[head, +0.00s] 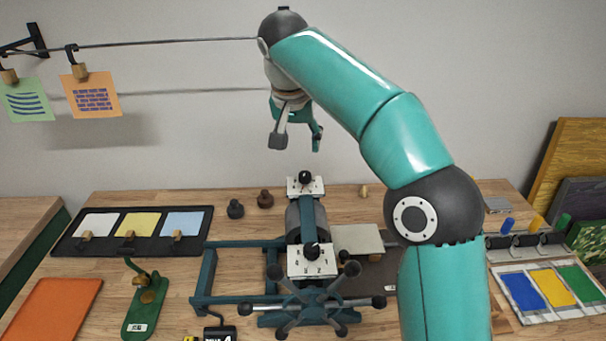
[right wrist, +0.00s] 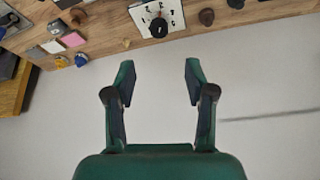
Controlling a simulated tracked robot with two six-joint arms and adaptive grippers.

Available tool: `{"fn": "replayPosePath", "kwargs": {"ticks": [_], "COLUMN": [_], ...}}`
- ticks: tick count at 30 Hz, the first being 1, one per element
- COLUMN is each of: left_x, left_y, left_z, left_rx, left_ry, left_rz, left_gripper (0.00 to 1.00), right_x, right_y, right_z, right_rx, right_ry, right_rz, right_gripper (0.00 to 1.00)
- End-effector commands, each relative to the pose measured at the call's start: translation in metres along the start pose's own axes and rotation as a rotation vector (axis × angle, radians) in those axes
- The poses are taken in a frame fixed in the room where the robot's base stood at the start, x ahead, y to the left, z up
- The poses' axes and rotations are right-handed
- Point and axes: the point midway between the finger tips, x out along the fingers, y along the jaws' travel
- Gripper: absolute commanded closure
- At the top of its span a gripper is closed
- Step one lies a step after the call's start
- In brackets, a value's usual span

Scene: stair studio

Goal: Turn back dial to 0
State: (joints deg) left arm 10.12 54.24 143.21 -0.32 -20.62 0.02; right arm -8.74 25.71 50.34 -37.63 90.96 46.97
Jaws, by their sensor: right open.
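The back dial (head: 305,179) is a black knob on a white plate with black marks, at the far end of the press on the bench. It also shows at the top of the right wrist view (right wrist: 158,27). Its pointer setting is too small to read surely. A similar front dial (head: 311,251) sits nearer on its own numbered white plate. My right gripper (head: 297,142) hangs above the back dial, apart from it, with its fingers spread and empty. In the right wrist view the gripper (right wrist: 159,75) has nothing between its fingertips. My left gripper is not in view.
A spoked handwheel (head: 312,300) stands at the front of the press. Two dark knobbed pieces (head: 265,198) stand left of the back dial. A rail with hanging cards (head: 90,95) runs along the wall at left. A tray of colored cards (head: 138,224) lies on the left bench.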

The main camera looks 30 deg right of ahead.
Motion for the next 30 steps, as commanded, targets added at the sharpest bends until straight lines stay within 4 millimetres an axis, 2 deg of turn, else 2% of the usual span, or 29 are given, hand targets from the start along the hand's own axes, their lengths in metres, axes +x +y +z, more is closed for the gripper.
{"fn": "replayPosePath", "kwargs": {"ticks": [1, 6, 15, 21, 30], "left_x": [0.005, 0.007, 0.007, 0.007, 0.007], "left_y": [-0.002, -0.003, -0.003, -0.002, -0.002], "left_z": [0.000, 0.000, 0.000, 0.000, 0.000], "left_rx": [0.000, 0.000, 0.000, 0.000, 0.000], "left_ry": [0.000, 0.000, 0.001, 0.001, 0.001], "left_rz": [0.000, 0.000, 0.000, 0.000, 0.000], "left_gripper": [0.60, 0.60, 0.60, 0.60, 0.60], "right_x": [0.015, 0.051, 0.104, 0.119, 0.122], "right_y": [0.001, 0.002, 0.004, 0.004, 0.004], "right_z": [0.002, 0.001, 0.000, 0.000, 0.000], "right_rx": [0.001, 0.001, 0.005, 0.006, 0.006], "right_ry": [-0.004, -0.004, -0.003, -0.002, -0.001], "right_rz": [0.004, 0.004, 0.004, 0.003, 0.002], "right_gripper": [0.45, 0.45, 0.45, 0.45, 0.45]}}
